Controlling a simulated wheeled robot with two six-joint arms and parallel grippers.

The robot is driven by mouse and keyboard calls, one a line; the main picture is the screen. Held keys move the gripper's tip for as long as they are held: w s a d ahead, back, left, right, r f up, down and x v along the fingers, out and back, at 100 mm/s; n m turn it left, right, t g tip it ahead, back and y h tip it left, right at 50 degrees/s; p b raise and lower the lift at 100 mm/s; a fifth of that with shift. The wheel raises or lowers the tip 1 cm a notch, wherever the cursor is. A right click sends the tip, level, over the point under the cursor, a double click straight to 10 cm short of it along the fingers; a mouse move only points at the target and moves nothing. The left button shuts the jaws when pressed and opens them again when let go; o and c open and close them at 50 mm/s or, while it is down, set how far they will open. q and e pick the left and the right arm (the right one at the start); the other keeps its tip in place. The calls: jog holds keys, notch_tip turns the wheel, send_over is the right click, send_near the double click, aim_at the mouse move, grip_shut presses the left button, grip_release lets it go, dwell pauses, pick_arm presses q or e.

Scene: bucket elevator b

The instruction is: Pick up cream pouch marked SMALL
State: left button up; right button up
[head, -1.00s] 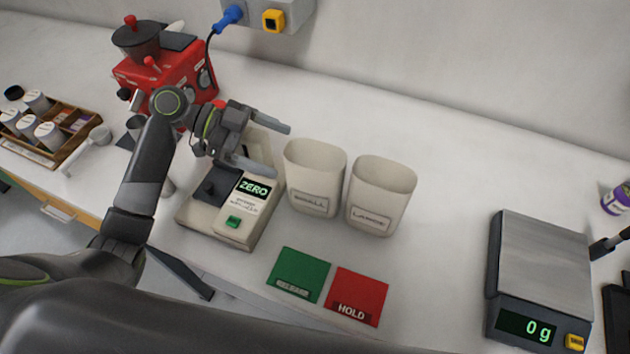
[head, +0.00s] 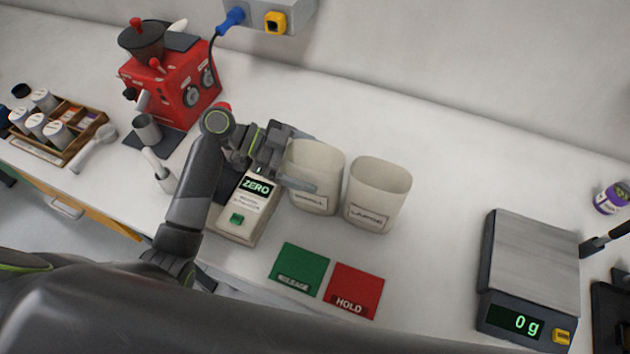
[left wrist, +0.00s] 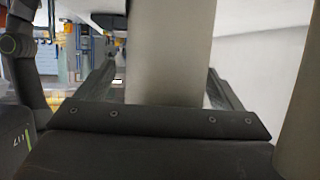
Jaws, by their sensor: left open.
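The cream pouch marked SMALL (head: 318,180) stands upright and open-topped on the white counter. My left gripper (head: 304,164) is open, its two fingers reaching to either side of this pouch. In the left wrist view the cream wall of the pouch (left wrist: 170,50) fills the space between the open fingers (left wrist: 165,85). I cannot tell whether either finger touches it. The cream pouch marked LARGE (head: 378,196) stands just to the right, with a narrow gap between.
The ZERO device (head: 247,212) sits under and left of my left gripper. Green (head: 299,268) and red HOLD (head: 355,291) pads lie in front of the pouches. A scale (head: 530,265) reading 0 g stands at right. A red grinder (head: 180,85) is back left. Counter between LARGE and scale is clear.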

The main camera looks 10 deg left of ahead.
pick_arm(q)
jog(key=c, duration=1.3)
